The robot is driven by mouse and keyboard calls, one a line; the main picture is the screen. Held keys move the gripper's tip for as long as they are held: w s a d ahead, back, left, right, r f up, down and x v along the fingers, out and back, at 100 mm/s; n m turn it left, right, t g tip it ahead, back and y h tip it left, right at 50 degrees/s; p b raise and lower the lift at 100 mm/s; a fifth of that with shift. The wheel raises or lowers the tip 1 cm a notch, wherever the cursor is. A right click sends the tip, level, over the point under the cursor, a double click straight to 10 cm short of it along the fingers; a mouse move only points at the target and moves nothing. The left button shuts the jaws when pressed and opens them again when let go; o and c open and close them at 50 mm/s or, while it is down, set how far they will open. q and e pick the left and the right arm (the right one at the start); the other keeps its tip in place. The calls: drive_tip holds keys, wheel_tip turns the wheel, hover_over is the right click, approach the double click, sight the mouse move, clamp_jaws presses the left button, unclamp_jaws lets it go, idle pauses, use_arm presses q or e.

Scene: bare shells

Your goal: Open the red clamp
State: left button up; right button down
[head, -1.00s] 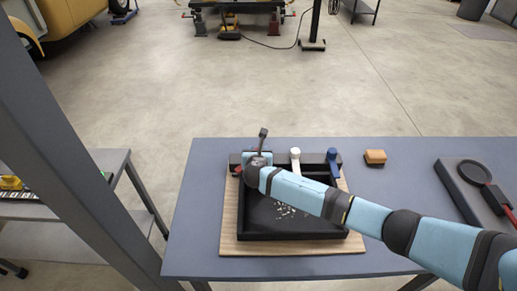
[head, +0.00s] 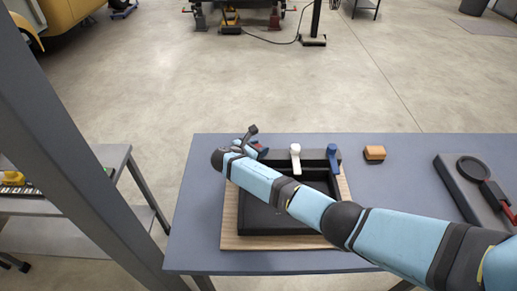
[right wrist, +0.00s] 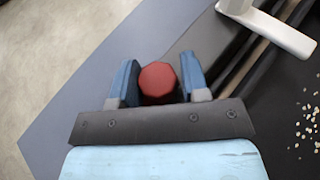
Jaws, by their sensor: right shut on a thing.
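The red clamp shows in the right wrist view as a round, faceted red knob (right wrist: 158,82) between the two blue fingers of my right gripper (right wrist: 158,76). My right gripper is shut on it. In the head view my right gripper (head: 259,150) is at the back left corner of the black tray (head: 290,231), and the clamp is mostly hidden by the hand. A white clamp (head: 295,152) and a blue clamp (head: 332,153) stand to its right along the tray's back bar. My left gripper is not in view.
The tray sits on a wooden board (head: 300,243) on the grey table (head: 400,175). Pale bits (right wrist: 307,126) lie inside the tray. My right arm crosses over the tray.

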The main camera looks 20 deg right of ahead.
drive_tip(key=shift+a+g, duration=0.15)
drive_tip(key=shift+g, duration=0.15)
drive_tip(key=c, duration=0.8)
unclamp_jaws()
drive_tip(key=shift+o, duration=0.5)
drive_tip(key=shift+w, duration=0.15)
drive_tip(key=v, duration=1.3)
drive_tip(key=shift+s+a+b, duration=0.25)
drive_tip(key=shift+a+b, duration=0.15)
